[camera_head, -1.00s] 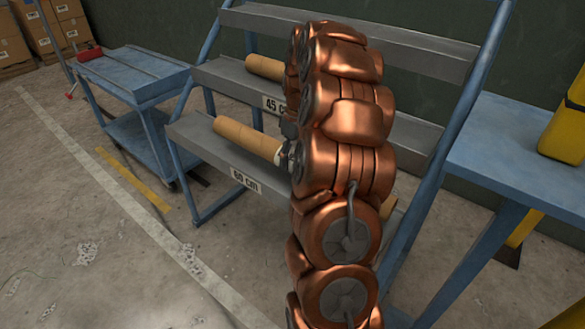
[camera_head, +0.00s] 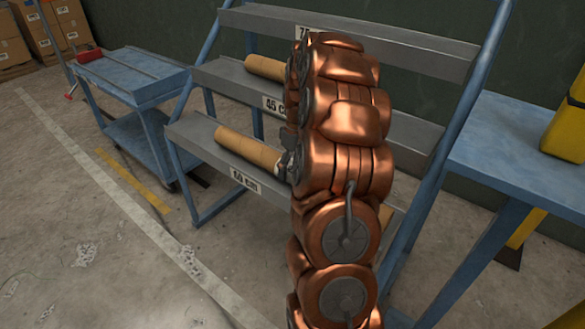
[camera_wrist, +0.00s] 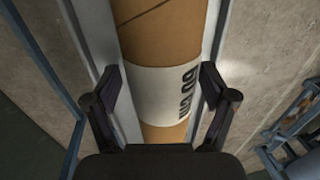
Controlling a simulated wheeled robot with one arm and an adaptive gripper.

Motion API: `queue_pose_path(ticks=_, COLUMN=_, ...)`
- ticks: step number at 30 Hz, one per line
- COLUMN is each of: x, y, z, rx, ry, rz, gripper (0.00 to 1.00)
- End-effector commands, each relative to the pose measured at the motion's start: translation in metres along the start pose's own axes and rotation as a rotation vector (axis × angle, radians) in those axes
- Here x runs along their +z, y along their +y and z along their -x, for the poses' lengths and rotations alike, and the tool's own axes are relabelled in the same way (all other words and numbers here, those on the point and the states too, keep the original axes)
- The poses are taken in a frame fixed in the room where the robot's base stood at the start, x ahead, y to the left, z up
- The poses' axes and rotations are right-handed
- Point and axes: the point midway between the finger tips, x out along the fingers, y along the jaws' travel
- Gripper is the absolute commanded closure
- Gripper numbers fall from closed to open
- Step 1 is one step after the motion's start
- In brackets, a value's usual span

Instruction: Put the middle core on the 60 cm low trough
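The middle core (camera_head: 245,148), a brown cardboard tube, lies along the 60 cm low trough (camera_head: 205,147), in or just above it; I cannot tell if it bears fully on the trough. In the wrist view the core (camera_wrist: 165,92) has a white band printed "60 cm", and the grey trough walls show on both sides. My gripper (camera_wrist: 160,82) has one finger on each side of the band, both close against the core and seemingly shut on it. In the head view my gripper (camera_head: 288,160) is mostly hidden by my arm.
Another brown core (camera_head: 265,68) lies on the 45 cm trough (camera_head: 222,74) above. The top trough (camera_head: 260,18) shows no core. A blue cart (camera_head: 135,75) stands left of the rack, a blue table (camera_head: 510,150) right. The floor in front is open.

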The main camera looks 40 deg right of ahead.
Motion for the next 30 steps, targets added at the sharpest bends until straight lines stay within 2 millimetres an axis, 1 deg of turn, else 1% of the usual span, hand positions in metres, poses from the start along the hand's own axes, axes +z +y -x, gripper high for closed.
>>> queue_pose_path(ticks=10, x=0.000, y=0.000, z=0.000, rx=0.000, ry=0.000, rz=0.000, gripper=0.08)
queue_pose_path(ticks=14, x=0.000, y=0.000, z=0.007, rx=0.001, ry=0.001, rz=0.000, gripper=0.08)
queue_pose_path(ticks=17, x=-0.001, y=0.000, z=0.021, rx=0.004, ry=0.004, rz=0.001, gripper=0.08)
queue_pose_path(ticks=24, x=-0.001, y=0.001, z=0.067, rx=0.005, ry=0.004, rz=0.000, gripper=0.08)
queue_pose_path(ticks=30, x=-0.001, y=0.000, z=0.099, rx=0.001, ry=0.002, rz=0.000, gripper=0.08)
